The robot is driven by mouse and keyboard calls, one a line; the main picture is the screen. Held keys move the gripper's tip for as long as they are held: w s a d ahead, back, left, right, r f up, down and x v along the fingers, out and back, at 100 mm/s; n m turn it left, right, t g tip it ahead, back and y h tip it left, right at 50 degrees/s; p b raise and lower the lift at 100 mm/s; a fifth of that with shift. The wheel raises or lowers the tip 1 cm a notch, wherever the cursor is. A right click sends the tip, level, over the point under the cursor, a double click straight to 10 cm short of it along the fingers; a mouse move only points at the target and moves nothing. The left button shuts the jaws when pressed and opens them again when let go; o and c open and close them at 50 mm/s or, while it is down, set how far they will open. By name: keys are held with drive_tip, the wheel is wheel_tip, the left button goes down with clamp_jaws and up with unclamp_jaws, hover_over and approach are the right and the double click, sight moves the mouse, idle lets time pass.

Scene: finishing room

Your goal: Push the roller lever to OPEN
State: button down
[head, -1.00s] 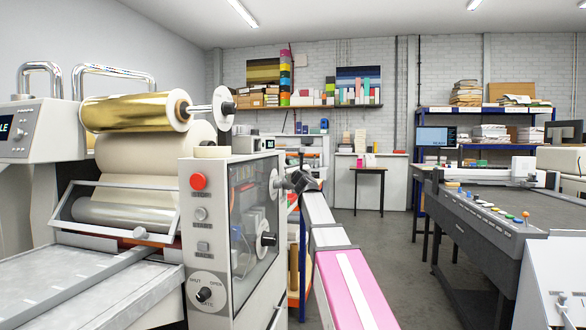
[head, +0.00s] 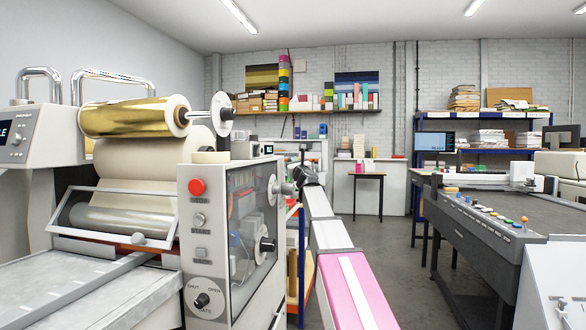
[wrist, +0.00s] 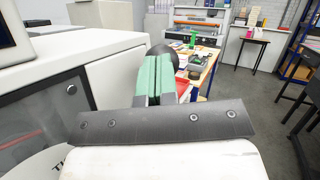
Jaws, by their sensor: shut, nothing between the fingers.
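The laminating machine (head: 230,170) stands on the left in the head view, with a clear side window and several rollers. My gripper (head: 303,172) is beside its right side, at the end of my arm. In the wrist view the green fingers of my gripper (wrist: 153,62) are together with nothing between them. A dark round knob (wrist: 163,51) shows just beyond the fingertips, and looks like the lever's end. The fingers hide part of it, and I cannot tell whether they touch it.
A dial marked SHUT and OPEN (head: 202,300) and a red button (head: 197,187) are on the machine's front. A worktable with papers and tools (wrist: 200,60) stands beyond the gripper. A long grey machine (head: 480,225) is at right, with open floor between.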

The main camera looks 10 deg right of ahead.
drive_tip(key=w+d, duration=0.3)
drive_tip(key=w, duration=0.5)
drive_tip(key=shift+w+d, duration=0.4)
drive_tip(key=shift+w, duration=0.2)
